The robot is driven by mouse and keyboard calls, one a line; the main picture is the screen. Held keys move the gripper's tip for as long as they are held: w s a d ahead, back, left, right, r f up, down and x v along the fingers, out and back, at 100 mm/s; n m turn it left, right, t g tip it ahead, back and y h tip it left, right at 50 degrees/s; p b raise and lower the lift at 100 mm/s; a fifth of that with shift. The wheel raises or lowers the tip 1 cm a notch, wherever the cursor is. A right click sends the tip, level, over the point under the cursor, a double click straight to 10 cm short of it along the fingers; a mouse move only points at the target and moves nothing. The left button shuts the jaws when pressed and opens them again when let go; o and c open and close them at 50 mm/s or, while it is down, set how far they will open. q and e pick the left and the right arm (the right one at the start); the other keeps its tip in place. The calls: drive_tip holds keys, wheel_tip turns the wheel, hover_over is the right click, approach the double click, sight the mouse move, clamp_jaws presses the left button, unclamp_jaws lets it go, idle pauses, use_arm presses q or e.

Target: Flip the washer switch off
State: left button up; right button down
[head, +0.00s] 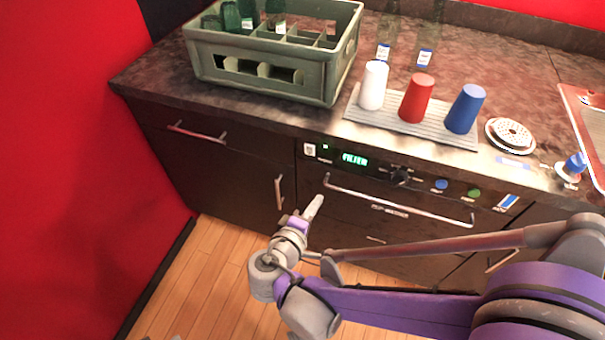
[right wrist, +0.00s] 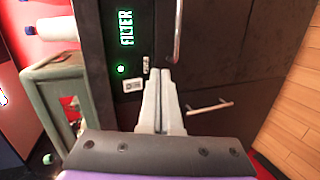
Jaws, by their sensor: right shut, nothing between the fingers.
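The washer front (head: 400,212) is a dark panel under the counter with a lit green FILTER display (head: 355,160), also in the right wrist view (right wrist: 126,28). At its left end is a white square with a dark mark (head: 309,149), seen too in the right wrist view (right wrist: 133,85), beside a green light (right wrist: 121,69). A small pale switch-like part (right wrist: 146,65) sits by the light. My right gripper (head: 316,203) is shut and empty, in front of the panel below these controls. In the right wrist view its fingertips (right wrist: 158,72) appear close to the small part; contact is unclear.
A handle bar (head: 395,202) crosses the washer front. A green crate (head: 265,80) with bottles stands on the counter. White (head: 373,86), red (head: 416,98) and blue (head: 465,110) cups stand on a ridged mat (head: 415,128). The wooden floor (head: 200,280) is clear.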

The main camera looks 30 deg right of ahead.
sight(309, 148)
use_arm(q)
wheel_tip(309, 148, down, 7)
drive_tip(key=b, duration=0.4)
drive_tip(key=shift+w, duration=0.35)
use_arm(e)
drive_tip(key=w+a+n+t+h, duration=0.1)
drive_tip(key=w+a+t+h, duration=0.2)
drive_tip(key=a, duration=0.3)
drive_tip(key=shift+w+f+n+t+h, duration=0.15)
drive_tip(key=shift+n+t+h, duration=0.15)
drive_tip(key=shift+t, duration=0.5)
drive_tip(key=shift+a, duration=0.1)
use_arm(q)
drive_tip(key=shift+w+f+b, duration=0.1)
drive_tip(key=shift+f+b, duration=0.6)
drive_tip(key=shift+b, duration=0.05)
use_arm(e)
drive_tip(key=x, duration=1.4)
use_arm(q)
drive_tip(key=shift+r, duration=0.1)
